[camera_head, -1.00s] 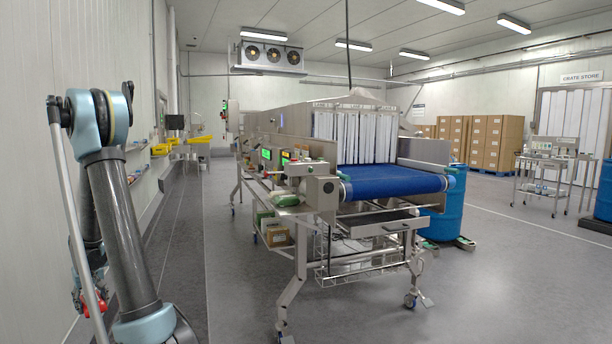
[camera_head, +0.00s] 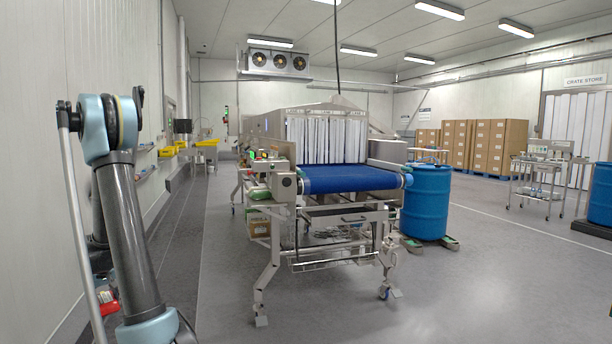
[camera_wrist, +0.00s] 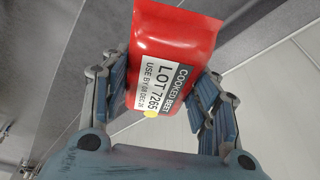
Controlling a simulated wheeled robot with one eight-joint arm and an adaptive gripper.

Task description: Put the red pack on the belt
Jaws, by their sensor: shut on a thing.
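The blue belt (camera_head: 350,178) lies at the near end of the steel conveyor tunnel, in the middle of the head view. The visible part of the belt is bare. The pack is well apart from it.
White strip curtains (camera_head: 325,139) hang at the tunnel mouth. A green item (camera_head: 258,193) lies on the conveyor's left side. A blue drum (camera_head: 427,203) stands to its right. A steel cart (camera_head: 543,178) is farther right. The floor in front is clear.

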